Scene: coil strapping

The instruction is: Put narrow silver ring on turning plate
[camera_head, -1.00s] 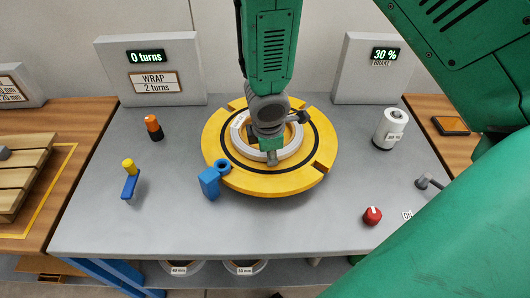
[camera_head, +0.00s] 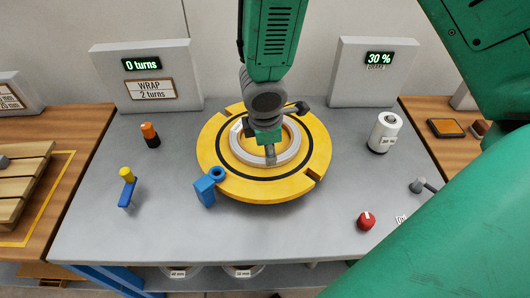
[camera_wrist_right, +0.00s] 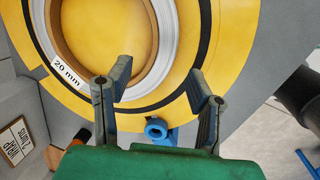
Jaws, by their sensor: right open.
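The narrow silver ring (camera_head: 242,155) lies flat on the yellow turning plate (camera_head: 215,172), around its middle. In the right wrist view the ring (camera_wrist_right: 102,95) carries a "20 mm" label and the yellow plate (camera_wrist_right: 170,100) shows inside and around it. My right gripper (camera_head: 269,155) comes down from above, over the front part of the ring. In its wrist view the two fingers of my right gripper (camera_wrist_right: 160,80) stand wide apart, with nothing held between them. The left fingertip overlaps the ring's outer edge; I cannot tell if they touch. My left gripper is not in view.
A blue bracket (camera_head: 206,190) stands at the plate's front left edge. A yellow-and-blue handle (camera_head: 128,190) and an orange-black bottle (camera_head: 150,135) are left. A white roll (camera_head: 384,132) and red knob (camera_head: 366,221) are right. The grey table (camera_head: 250,235) is clear in front.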

